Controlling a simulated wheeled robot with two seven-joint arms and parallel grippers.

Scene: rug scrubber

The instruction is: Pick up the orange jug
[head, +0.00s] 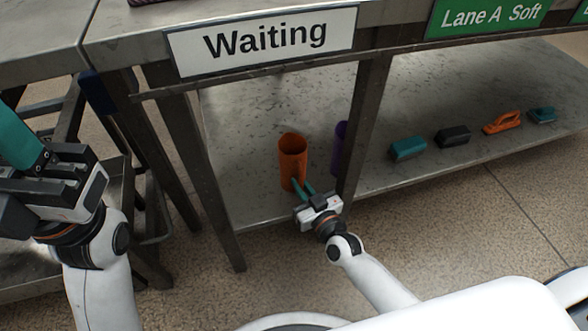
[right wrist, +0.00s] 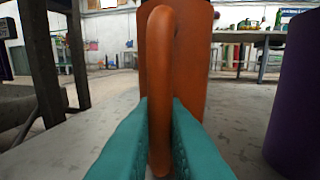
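The orange jug (head: 292,160) stands upright on the lower shelf of the table with the "Waiting" sign, near its front. In the right wrist view its upright loop handle (right wrist: 160,60) is close in front, with the body (right wrist: 192,70) behind it. My right gripper (head: 303,187) reaches in from the front at the handle's height. Its teal fingers (right wrist: 160,125) lie on both sides of the handle, which fills the gap between them. My left gripper (head: 22,135) is at the left edge, away from the jug, with its fingertips cut off.
A purple container (head: 340,146) stands right of the jug, partly behind the table leg (head: 366,110); it also shows in the right wrist view (right wrist: 298,100). Further right on the shelf lie teal (head: 407,148), black (head: 453,136) and orange (head: 502,123) brush-like things. The tabletop edge overhangs the shelf.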

